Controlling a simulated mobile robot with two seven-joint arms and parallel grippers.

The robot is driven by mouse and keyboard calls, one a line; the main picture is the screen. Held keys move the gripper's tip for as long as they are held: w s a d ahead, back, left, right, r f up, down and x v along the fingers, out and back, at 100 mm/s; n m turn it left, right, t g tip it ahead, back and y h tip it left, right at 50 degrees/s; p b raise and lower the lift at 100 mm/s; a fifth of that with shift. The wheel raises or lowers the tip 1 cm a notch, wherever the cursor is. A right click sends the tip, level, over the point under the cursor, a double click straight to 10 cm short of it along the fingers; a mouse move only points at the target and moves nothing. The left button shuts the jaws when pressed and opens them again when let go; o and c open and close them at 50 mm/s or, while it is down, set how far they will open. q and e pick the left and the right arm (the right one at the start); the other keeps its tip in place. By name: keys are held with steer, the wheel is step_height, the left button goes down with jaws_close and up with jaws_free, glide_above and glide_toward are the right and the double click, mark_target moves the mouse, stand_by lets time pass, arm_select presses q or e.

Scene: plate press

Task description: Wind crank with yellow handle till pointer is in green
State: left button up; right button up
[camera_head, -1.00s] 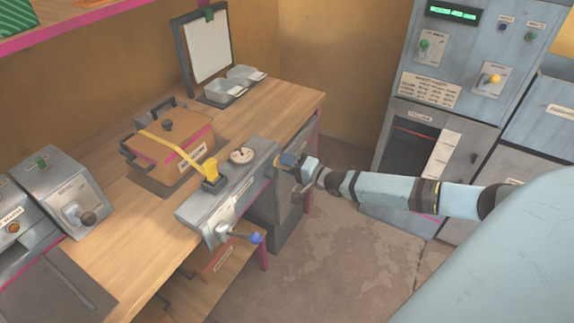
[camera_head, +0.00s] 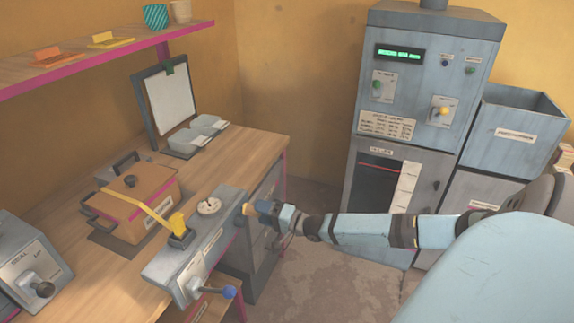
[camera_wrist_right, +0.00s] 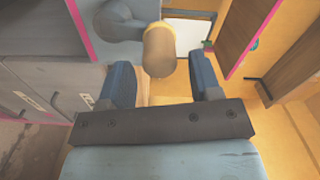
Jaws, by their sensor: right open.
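The grey press unit (camera_head: 200,250) stands along the table's front edge, with a round dial (camera_head: 208,206) on top. The dial's pointer and any green zone are too small to read. The yellow crank handle (camera_head: 246,208) sticks out at the unit's far right end. In the right wrist view the yellow handle (camera_wrist_right: 158,50) is a rounded knob on a grey crank arm (camera_wrist_right: 120,22). My right gripper (camera_head: 262,209) is beside the handle. Its blue fingers (camera_wrist_right: 160,78) are open, with the handle ahead of the gap between them and not clasped. My left gripper is not in view.
A second crank with a blue handle (camera_head: 228,292) is on the unit's near front. A yellow lever (camera_head: 178,222) rises from its top, beside a brown lidded box (camera_head: 140,200). A grey cabinet (camera_head: 425,75) with a green display stands to the right. Floor (camera_head: 320,270) lies clear below my arm.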

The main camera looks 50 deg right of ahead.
steer(key=v, duration=1.1)
steer(key=shift+s, duration=0.2)
steer(key=s+a+n+g+h+p, duration=0.1)
steer(key=s+a+n+p, duration=0.3)
steer(key=a, duration=0.5)
steer(key=s+a+n+g+h+p, duration=0.1)
steer(key=s+a+n+g+p, duration=0.1)
steer(key=s+a+n, duration=0.3)
steer(key=s+a+r+n+g+h+p, duration=0.1)
steer(key=s+a+n+p, duration=0.3)
steer(key=a, duration=1)
steer(key=s+g+p, duration=0.1)
steer(key=s, duration=0.1)
steer(key=shift+s+n+g+h+p, duration=0.3)
steer(key=shift+s+n+p, duration=0.05)
steer(key=shift+s+n, duration=0.05)
